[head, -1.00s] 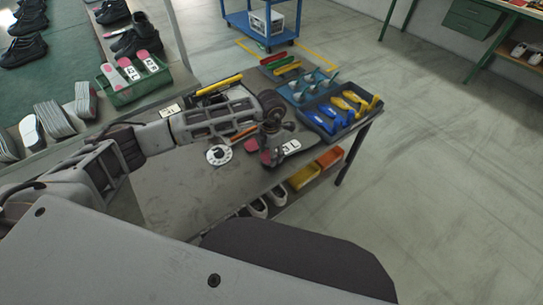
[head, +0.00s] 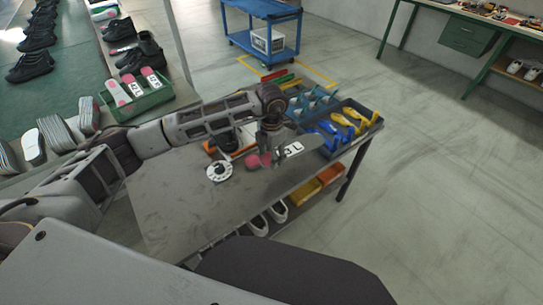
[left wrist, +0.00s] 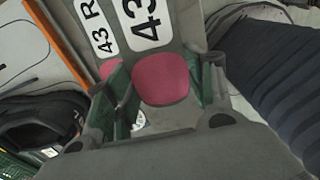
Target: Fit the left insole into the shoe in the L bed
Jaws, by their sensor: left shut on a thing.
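My left gripper (head: 268,154) is shut on an insole with a pink heel and a white label ending in L (head: 291,151). It holds the insole over the right part of the grey table (head: 180,205). In the left wrist view the pink heel (left wrist: 163,78) sits between the fingers, with a "43" label above. A second insole (left wrist: 102,32), labelled "43 R", shows behind it. A black shoe (head: 228,141) stands behind my left arm, partly hidden; a black shoe also shows at the left of the wrist view (left wrist: 38,125). I cannot make out the L bed's marking. My right gripper is not in view.
A white disc (head: 219,171) lies on the table. A dark blue tray (head: 328,150) with blue and yellow pieces stands at the table's right. A green basket (head: 152,103) holds several insoles at the left. The table's front left is clear.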

